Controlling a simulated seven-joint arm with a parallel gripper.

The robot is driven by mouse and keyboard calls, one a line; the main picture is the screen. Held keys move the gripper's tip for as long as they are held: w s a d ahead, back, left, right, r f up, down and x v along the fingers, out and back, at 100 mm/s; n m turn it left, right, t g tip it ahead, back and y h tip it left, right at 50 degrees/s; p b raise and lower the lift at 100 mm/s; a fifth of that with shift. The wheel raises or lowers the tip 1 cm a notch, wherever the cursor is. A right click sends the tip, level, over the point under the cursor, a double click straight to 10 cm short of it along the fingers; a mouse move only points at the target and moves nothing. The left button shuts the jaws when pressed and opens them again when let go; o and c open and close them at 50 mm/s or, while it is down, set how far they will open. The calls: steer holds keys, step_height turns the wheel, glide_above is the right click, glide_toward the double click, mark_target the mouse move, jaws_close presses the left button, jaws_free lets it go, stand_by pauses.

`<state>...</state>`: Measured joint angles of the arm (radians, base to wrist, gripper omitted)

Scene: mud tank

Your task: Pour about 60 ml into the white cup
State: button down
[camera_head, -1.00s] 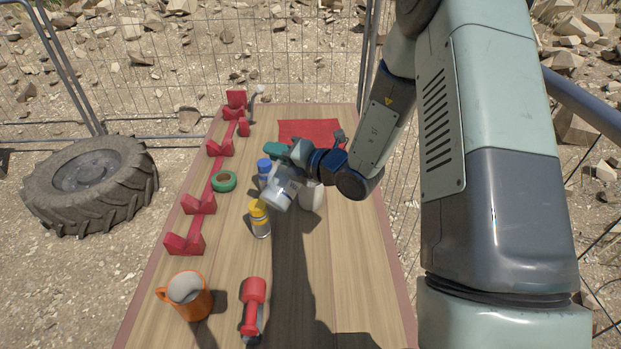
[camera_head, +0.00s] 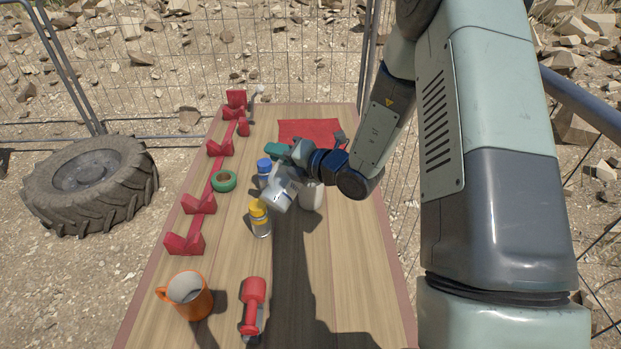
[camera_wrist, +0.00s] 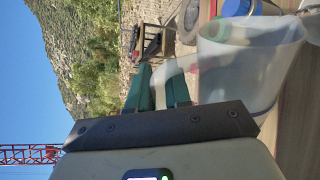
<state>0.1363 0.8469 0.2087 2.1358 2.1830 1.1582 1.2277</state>
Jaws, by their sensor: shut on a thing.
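My gripper (camera_head: 290,154) is shut on the handle of a clear, whitish jug (camera_head: 282,190). The jug is tilted and held over the table's middle. In the wrist view, the green fingers (camera_wrist: 158,88) close around the handle, and the translucent jug (camera_wrist: 262,65) fills the upper right. The white cup (camera_head: 312,196) stands just right of the jug, partly hidden by the jug and my arm. I cannot make out a liquid stream or the level in the cup.
A yellow-lidded jar (camera_head: 260,220) and a blue-lidded jar (camera_head: 264,170) stand close to the jug's left. A green tape roll (camera_head: 224,181), red rack (camera_head: 199,204), orange mug (camera_head: 188,295) and red tool (camera_head: 253,300) lie farther left and nearer. A red cloth (camera_head: 308,131) lies behind.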

stand_by(0.3)
steer(key=s+n, duration=0.1)
steer(key=s+a+r+n+t, duration=0.1)
steer(key=shift+a+n, duration=0.15)
steer(key=shift+n, duration=0.15)
steer(key=shift+s+a+n+t, duration=0.3)
steer(key=shift+s+n, duration=0.15)
steer(key=shift+n, duration=0.55)
stand_by(1.1)
steer(key=s+a+f+n+t, duration=0.1)
steer(key=s+a+f+n, duration=0.1)
steer(key=s+n, duration=0.4)
steer(key=shift+a+f+n+t, duration=0.2)
steer(key=shift+a+n+t, duration=0.2)
steer(key=shift+a+n, duration=0.45)
